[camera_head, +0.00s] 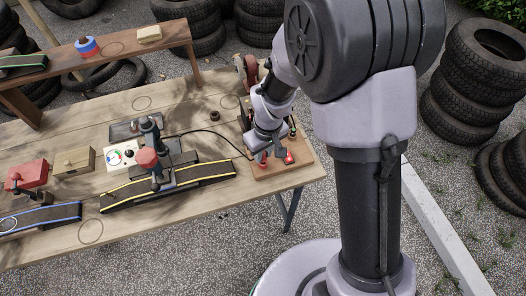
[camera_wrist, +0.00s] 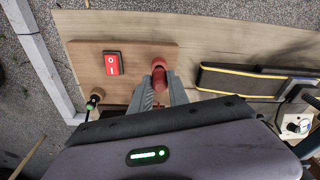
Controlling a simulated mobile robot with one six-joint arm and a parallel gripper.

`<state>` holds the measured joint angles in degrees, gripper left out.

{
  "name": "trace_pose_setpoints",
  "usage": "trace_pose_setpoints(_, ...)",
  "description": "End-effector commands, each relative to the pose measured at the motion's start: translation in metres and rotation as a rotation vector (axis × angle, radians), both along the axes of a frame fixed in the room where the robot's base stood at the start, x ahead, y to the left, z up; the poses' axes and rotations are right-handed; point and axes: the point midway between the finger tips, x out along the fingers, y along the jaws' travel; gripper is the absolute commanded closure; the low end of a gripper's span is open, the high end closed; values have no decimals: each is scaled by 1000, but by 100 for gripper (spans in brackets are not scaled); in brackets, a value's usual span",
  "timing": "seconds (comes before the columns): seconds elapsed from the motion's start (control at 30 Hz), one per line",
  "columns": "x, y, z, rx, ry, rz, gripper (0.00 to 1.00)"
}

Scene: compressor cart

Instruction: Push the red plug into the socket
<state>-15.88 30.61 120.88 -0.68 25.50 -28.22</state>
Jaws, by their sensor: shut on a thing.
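The red plug (camera_wrist: 160,77) shows between the two fingers of my gripper (camera_wrist: 160,92) in the wrist view, with a rounded red end past the fingertips. In the head view the plug (camera_head: 262,158) is a small red patch at my gripper (camera_head: 267,152), low over the front of a wooden board (camera_head: 280,170). The gripper is shut on the plug. I cannot make out the socket in either view, nor tell whether the plug is seated in anything.
A red rocker switch (camera_wrist: 113,63) sits on the board close beside the plug. A green-ended part (camera_wrist: 95,97) stands near the board's edge. A yellow-edged black belt (camera_head: 205,172) and a pressure gauge (camera_head: 115,157) lie left on the table. A black cable (camera_head: 205,131) runs toward the board.

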Motion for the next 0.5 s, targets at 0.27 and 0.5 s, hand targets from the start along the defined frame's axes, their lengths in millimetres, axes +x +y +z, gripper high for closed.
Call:
trace_pose_setpoints(0.27, 0, 0, -4, 0, 0, 0, 100)
trace_pose_setpoints(0.5, 0, 0, -7, 0, 0, 0, 100)
